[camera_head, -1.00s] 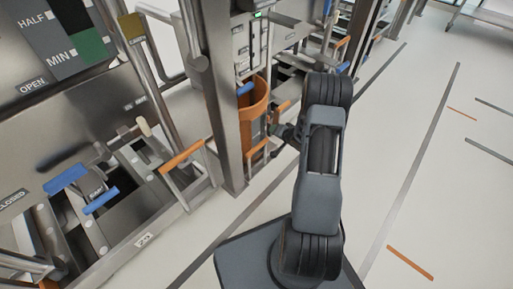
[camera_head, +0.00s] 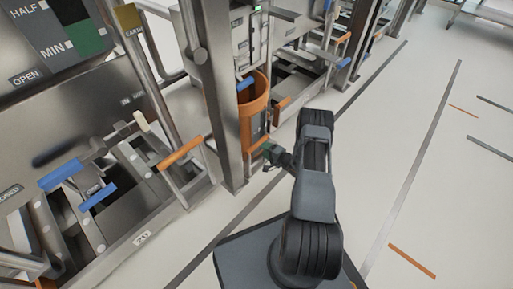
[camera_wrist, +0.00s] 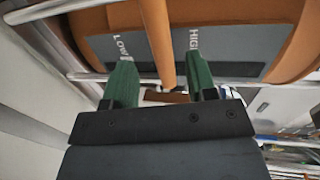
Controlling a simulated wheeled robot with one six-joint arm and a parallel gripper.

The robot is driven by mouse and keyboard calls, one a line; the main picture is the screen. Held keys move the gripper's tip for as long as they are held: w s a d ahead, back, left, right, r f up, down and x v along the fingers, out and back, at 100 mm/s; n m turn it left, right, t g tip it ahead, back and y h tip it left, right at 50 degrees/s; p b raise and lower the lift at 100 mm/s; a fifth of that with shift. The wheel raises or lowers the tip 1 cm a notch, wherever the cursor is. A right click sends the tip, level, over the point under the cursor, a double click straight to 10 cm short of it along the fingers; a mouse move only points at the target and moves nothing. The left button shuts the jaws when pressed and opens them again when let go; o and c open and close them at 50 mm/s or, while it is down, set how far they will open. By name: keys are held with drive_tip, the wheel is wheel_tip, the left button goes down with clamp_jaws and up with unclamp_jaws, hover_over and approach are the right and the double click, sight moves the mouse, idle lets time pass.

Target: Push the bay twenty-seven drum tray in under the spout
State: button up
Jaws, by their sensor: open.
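An orange drum (camera_head: 262,88) stands upright in the bay just beyond the steel post. A dark panel on it, marked LOW and HIGH, shows in the wrist view (camera_wrist: 118,48). Below the drum, an orange bar (camera_head: 257,147) at the bay front looks like the tray handle; the tray itself is mostly hidden. My gripper (camera_head: 273,154) is low in front of the drum. In the wrist view my gripper (camera_wrist: 160,62) has its green fingers apart, with an orange bar (camera_wrist: 161,38) showing between them. I cannot tell whether they touch it. The spout and bay number are not clear.
The nearer bay has an orange handle (camera_head: 181,152), blue levers (camera_head: 62,175) and a small number plate (camera_head: 143,238). The steel post (camera_head: 222,120) stands close left of my gripper. The pale floor (camera_head: 365,185) to the right is open.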

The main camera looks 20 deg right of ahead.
sight(257, 145)
drive_tip(key=shift+b+x, duration=0.95)
drive_tip(key=shift+x, duration=2.15)
clamp_jaws()
